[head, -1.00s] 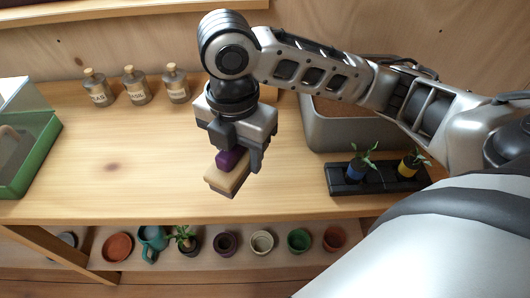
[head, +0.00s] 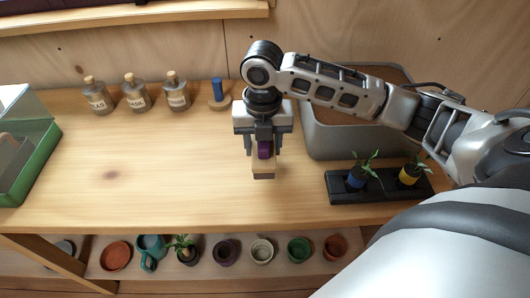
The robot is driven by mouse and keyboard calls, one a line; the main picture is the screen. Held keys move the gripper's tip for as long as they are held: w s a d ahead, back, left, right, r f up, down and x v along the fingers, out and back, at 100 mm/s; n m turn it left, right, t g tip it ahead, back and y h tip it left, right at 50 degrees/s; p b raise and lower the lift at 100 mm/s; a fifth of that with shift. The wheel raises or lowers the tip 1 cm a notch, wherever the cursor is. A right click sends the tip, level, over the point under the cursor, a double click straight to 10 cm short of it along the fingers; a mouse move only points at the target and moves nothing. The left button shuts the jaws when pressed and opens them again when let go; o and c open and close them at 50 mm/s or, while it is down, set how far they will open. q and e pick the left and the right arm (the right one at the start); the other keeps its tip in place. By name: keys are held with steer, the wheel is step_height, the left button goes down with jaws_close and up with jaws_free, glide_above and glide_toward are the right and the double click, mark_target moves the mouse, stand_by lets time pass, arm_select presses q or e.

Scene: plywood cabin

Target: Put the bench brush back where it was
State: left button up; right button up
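The bench brush (head: 264,171) has a pale wooden block and a purple grip. My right gripper (head: 263,152) points down over the middle of the bench with its fingers closed on either side of the purple grip. The wooden block hangs below the fingertips. I cannot tell whether its underside touches the bench or is just above it. My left gripper is out of view.
The wooden bench (head: 150,170) is clear left of the brush. A grey bin (head: 350,143) and a black tray (head: 378,187) with potted seedlings stand right. Labelled bottles (head: 137,95) and a blue peg on a round base (head: 217,92) stand behind. A green-framed box (head: 35,165) is left.

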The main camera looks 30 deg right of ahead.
steer(key=shift+w+d+f, duration=0.3)
steer(key=shift+d+f, duration=0.05)
steer(key=shift+f, duration=0.25)
steer(key=f, duration=0.3)
steer(key=shift+w+d+p, duration=0.15)
steer(key=shift+d+p, duration=0.1)
steer(key=shift+p, duration=0.05)
steer(key=shift+f, duration=0.35)
steer(key=shift+f, duration=0.15)
steer(key=o, duration=1)
steer(key=shift+c, duration=0.2)
step_height(320, 180, up, 12)
steer(key=shift+r+b, duration=0.2)
steer(key=shift+b, duration=0.1)
